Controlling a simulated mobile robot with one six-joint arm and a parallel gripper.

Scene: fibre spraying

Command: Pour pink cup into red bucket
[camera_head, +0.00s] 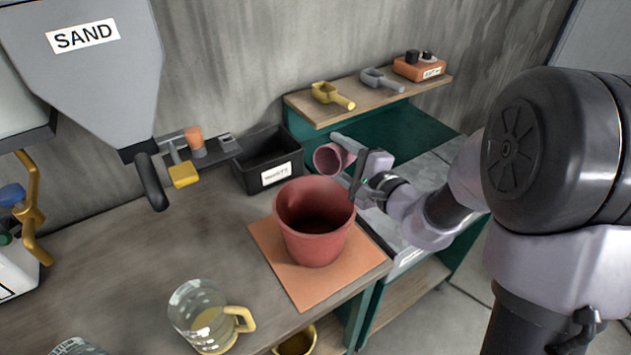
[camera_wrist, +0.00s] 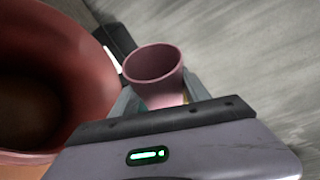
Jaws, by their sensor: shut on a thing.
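The pink cup (camera_head: 329,158) is held by my gripper (camera_head: 352,170), just behind and right of the red bucket's rim in the head view. The cup is tilted on its side, its mouth facing left toward the camera. The red bucket (camera_head: 313,240) stands upright on an orange mat (camera_head: 284,262), with dark contents low inside. In the wrist view the cup (camera_wrist: 154,77) sits between the fingers (camera_wrist: 160,98), and its visible inside looks empty. The bucket (camera_wrist: 85,60) fills the left side there. Nothing is seen flowing from the cup.
A black bin (camera_head: 262,165) stands behind the bucket. A shelf (camera_head: 375,103) with yellow and grey scoops is at the back right. A glass jug (camera_head: 203,318) stands at the front. A grey SAND hopper (camera_head: 90,70) hangs at left. The table's left middle is clear.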

